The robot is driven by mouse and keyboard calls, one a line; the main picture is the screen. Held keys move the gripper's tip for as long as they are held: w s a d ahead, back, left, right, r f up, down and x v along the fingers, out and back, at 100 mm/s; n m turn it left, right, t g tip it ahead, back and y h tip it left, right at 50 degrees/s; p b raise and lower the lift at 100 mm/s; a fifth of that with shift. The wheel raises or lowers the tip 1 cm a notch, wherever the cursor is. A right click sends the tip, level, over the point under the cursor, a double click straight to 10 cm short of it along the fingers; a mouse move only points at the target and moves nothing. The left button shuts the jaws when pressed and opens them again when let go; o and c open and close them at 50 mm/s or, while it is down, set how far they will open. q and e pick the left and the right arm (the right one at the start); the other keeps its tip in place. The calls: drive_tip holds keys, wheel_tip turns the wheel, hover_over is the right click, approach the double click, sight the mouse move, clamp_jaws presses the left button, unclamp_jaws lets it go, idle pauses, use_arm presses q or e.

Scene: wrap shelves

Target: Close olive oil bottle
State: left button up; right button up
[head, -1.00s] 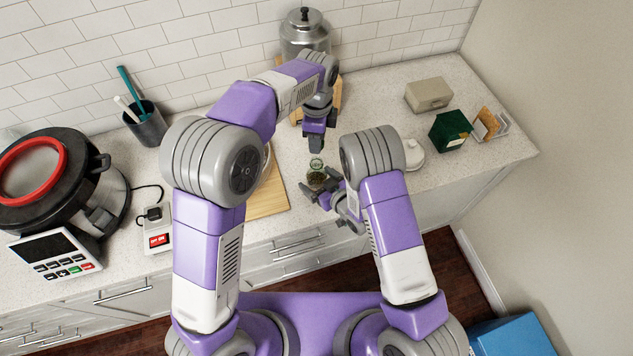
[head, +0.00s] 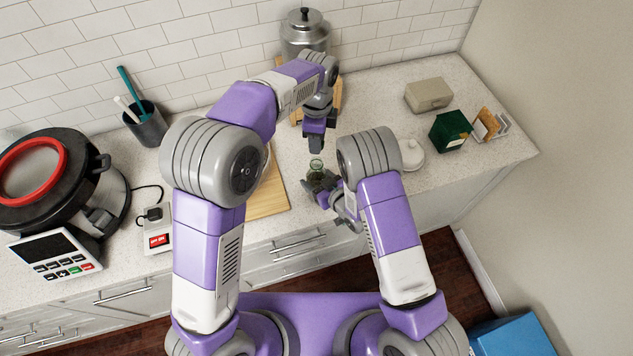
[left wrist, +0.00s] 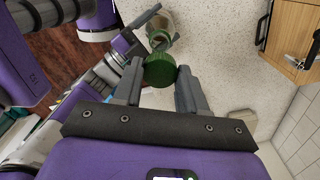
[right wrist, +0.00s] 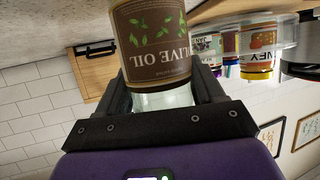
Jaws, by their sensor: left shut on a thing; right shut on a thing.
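The olive oil bottle (head: 315,173) stands on the counter in the middle of the head view, its neck uncapped. In the right wrist view the bottle's brown label (right wrist: 152,40) reads upside down. My right gripper (head: 323,187) is shut on the bottle's body from its right front. My left gripper (head: 316,143) is above and behind the bottle, pointing down. In the left wrist view it is shut on the green cap (left wrist: 159,70). The bottle's glass neck (left wrist: 161,27) shows beyond the cap; the exact gap is unclear.
A cutting board (head: 262,195) lies left of the bottle. A white lidded dish (head: 412,157), a dark green box (head: 450,131) and a beige box (head: 428,95) stand to the right. A metal canister (head: 305,35) is at the back. Several jars (right wrist: 255,45) show in the right wrist view.

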use_arm(q)
hover_over(317, 158)
drive_tip(key=s, duration=0.1)
drive_tip(key=shift+s+f, duration=0.15)
drive_tip(key=shift+f, duration=2.35)
drive_tip(key=shift+a+f, duration=0.1)
drive_tip(key=shift+f, duration=0.8)
drive_tip(key=shift+f, duration=0.55)
drive_tip(key=m, duration=2.4)
drive_tip(key=shift+s+f, duration=0.1)
drive_tip(key=shift+f, duration=0.15)
drive_tip(key=shift+r+m, duration=0.15)
drive_tip(key=shift+m, duration=0.85)
